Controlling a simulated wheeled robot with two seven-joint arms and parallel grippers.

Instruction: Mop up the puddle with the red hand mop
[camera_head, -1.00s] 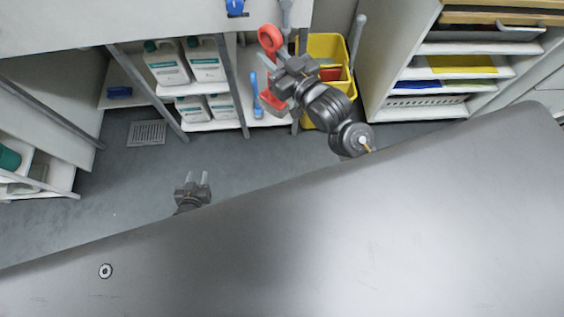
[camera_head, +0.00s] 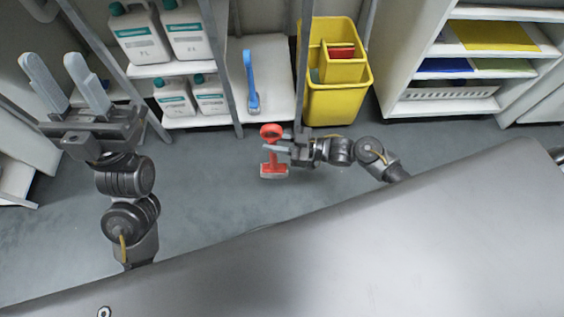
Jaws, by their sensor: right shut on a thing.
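The red hand mop (camera_head: 271,157) has a red handle with a ring at its top and a pale grey-edged head at its bottom. My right gripper (camera_head: 280,150) is shut on its handle and holds it in front of the shelves, over the grey floor. My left gripper (camera_head: 66,85) is at the far left, its two pale fingers apart, with nothing between them. I see no clear puddle on the visible floor; my own grey body hides the lower part of the view.
A yellow bucket (camera_head: 335,100) stands at the back, right of the shelf. A blue-handled brush (camera_head: 252,82) stands on the white lower shelf (camera_head: 278,60). Several white bottles (camera_head: 140,38) fill the shelves at left. A shelf unit (camera_head: 440,108) with trays is at right. Floor (camera_head: 210,180) between my arms is clear.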

